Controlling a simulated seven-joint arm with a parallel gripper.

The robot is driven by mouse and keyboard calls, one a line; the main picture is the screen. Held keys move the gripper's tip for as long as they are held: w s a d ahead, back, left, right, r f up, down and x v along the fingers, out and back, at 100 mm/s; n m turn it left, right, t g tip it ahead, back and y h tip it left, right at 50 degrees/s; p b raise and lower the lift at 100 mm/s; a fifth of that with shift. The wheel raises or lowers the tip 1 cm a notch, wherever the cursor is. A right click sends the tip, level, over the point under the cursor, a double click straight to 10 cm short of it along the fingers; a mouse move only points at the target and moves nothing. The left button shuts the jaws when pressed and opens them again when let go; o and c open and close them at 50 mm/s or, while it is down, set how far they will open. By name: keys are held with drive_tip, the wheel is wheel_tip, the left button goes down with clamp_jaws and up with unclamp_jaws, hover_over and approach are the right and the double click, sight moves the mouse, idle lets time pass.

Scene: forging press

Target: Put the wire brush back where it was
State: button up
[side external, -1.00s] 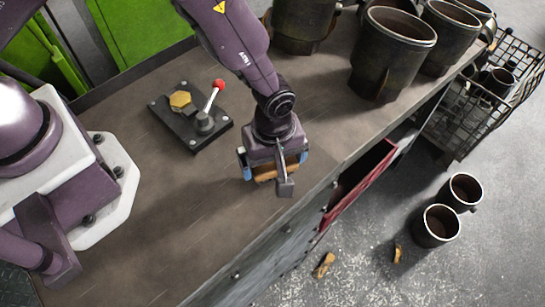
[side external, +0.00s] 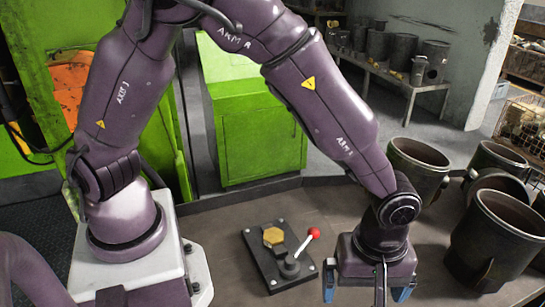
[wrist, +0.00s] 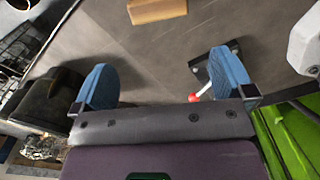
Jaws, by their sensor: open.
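The wire brush shows as a tan wooden block (wrist: 157,10) on the bench top, cut off by the upper edge of the wrist view. Its bristles cannot be made out. My gripper (wrist: 163,80) is open, its two blue fingers wide apart. Nothing is between them, and the block lies ahead of the fingertips, apart from them. In the side view my gripper (side external: 366,291) points down over the bench near the bottom edge. The brush is not visible in that view.
A black plate with a red-knobbed lever (side external: 292,262) stands left of my gripper; its red knob shows in the wrist view (wrist: 193,97). Dark metal cups (side external: 495,235) crowd the bench at right. A green cabinet (side external: 260,145) stands behind. Bare bench lies around the block.

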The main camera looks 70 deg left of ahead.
drive_tip(key=a+r+m+t+h, duration=0.1)
drive_tip(key=a+r+m+h, duration=0.15)
drive_tip(key=a+r, duration=0.5)
drive_tip(key=s+a+r+m+t+y, duration=0.2)
drive_tip(key=s+a+r+m+t, duration=0.2)
drive_tip(key=s+a+r+m, duration=0.7)
wheel_tip(320, 180, up, 3)
drive_tip(key=s+a, duration=0.1)
drive_tip(key=a, duration=0.2)
drive_tip(key=shift+r+t, duration=0.15)
drive_tip(key=shift+t, duration=0.25)
drive_tip(key=shift+y, duration=0.25)
